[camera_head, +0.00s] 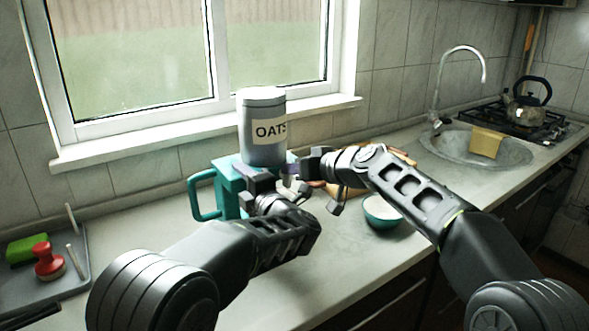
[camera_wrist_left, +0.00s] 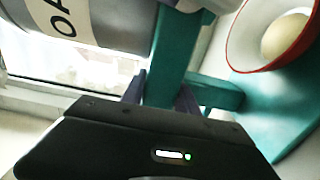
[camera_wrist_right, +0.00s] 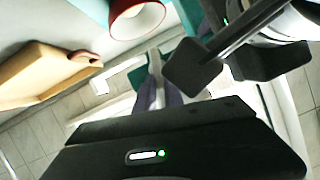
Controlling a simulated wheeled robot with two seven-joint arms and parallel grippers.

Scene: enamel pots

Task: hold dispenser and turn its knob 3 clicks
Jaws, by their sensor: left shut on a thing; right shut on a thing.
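The dispenser is a grey OATS canister (camera_head: 263,128) upright on a teal stand (camera_head: 228,178) with a teal side handle (camera_head: 203,196). My left gripper (camera_head: 262,183) is shut on a teal part of the stand; in the left wrist view its fingers (camera_wrist_left: 161,92) lie on either side of a teal post. My right gripper (camera_head: 294,172) is at the dispenser's right front, below the canister. In the right wrist view its fingers (camera_wrist_right: 165,82) are closed on a small pale part, apparently the knob, mostly hidden by the fingers. Its click position cannot be read.
A red-rimmed bowl (camera_wrist_left: 270,35) is near the stand's teal base. A teal bowl (camera_head: 382,212) stands under my right forearm. A wooden board (camera_wrist_right: 40,78) lies behind that arm. A grey tray (camera_head: 75,262) holds a red knobbed thing (camera_head: 48,262) and green sponge (camera_head: 27,248).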

